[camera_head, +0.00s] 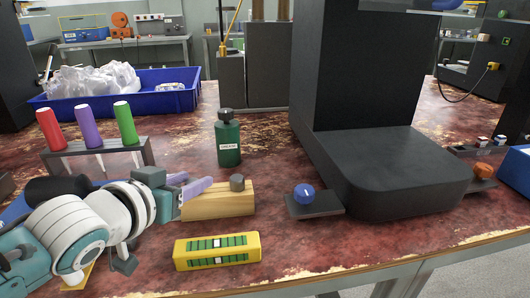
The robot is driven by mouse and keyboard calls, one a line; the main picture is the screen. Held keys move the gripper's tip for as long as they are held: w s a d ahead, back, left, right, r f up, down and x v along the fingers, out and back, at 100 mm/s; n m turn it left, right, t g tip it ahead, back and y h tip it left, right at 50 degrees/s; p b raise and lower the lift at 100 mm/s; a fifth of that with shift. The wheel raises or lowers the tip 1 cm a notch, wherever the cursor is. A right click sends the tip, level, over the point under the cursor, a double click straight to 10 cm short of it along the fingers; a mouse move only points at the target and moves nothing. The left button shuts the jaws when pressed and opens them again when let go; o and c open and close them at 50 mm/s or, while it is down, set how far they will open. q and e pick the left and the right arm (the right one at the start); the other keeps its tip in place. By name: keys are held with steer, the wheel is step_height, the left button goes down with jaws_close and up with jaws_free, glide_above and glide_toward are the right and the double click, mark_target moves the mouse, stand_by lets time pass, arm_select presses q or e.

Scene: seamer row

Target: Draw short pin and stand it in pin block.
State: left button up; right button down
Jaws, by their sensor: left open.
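A pale wooden block (228,204), which looks like the pin block, lies on the worn red tabletop left of centre. A short dark grey cylinder (237,183), perhaps the short pin's head, stands upright at its right end. My left gripper (195,182) comes in from the left, open, with its pale purple fingers at the block's left end. The fingers overlap the block's top edge in the picture, and I cannot tell whether they touch it. The cylinder is just right of the fingertips. My right gripper is not in view.
A yellow level-like box (217,262) lies in front of the block, a green bottle (228,143) behind it. A rack (148,153) with coloured handles stands behind my left arm. A blue knob (304,193) and a large black machine (398,172) are to the right.

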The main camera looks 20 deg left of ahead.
arm_select(q)
steer(key=shift+s+a+f, duration=0.2)
steer(key=shift+a+f, duration=0.05)
steer(key=shift+a, duration=0.05)
steer(key=shift+s+r+p, duration=0.2)
steer(key=shift+r+p, duration=0.05)
steer(key=shift+p, duration=0.05)
steer(key=p+v, duration=0.3)
steer(key=v, duration=0.6)
steer(key=shift+d, duration=0.3)
steer(key=shift+r, duration=0.2)
